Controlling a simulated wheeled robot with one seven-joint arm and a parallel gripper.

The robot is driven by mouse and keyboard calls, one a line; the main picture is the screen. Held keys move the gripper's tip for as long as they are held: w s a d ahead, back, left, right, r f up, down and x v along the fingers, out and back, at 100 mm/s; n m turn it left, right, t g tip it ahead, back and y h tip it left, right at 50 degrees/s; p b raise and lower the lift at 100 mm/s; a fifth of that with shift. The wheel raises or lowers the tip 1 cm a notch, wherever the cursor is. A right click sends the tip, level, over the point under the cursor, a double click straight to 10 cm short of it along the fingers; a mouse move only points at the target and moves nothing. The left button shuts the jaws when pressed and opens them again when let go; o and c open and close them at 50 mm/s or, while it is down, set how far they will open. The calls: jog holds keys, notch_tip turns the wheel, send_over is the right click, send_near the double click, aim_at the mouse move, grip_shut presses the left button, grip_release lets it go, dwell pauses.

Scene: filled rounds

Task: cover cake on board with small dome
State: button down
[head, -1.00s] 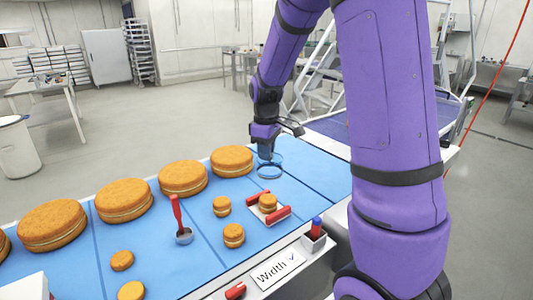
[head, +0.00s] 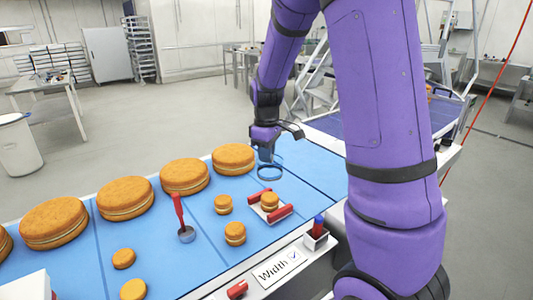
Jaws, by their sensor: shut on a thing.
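A small filled cake (head: 270,201) sits on a small white board with red handles (head: 281,213) on the blue belt, right of centre. A clear small dome with a dark blue rim (head: 270,171) is just behind the board. My gripper (head: 266,155) is above it, shut on the dome's top. The dome is beside the cake, not over it. I cannot tell whether its rim touches the belt. The fingertips are small and hard to make out.
Several large cakes (head: 184,176) line the belt's far side. Small cakes (head: 235,233) lie left of the board. A small holder (head: 315,240) stands at the front edge. Belt (head: 316,178) right of the dome is clear.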

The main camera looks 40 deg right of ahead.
jog(key=shift+f, duration=0.1)
jog(key=shift+f, duration=6.5)
jog(key=shift+f, duration=0.25)
jog(key=c, duration=0.5)
grip_release()
jog(key=shift+r, duration=3.5)
jog(key=shift+r, duration=0.1)
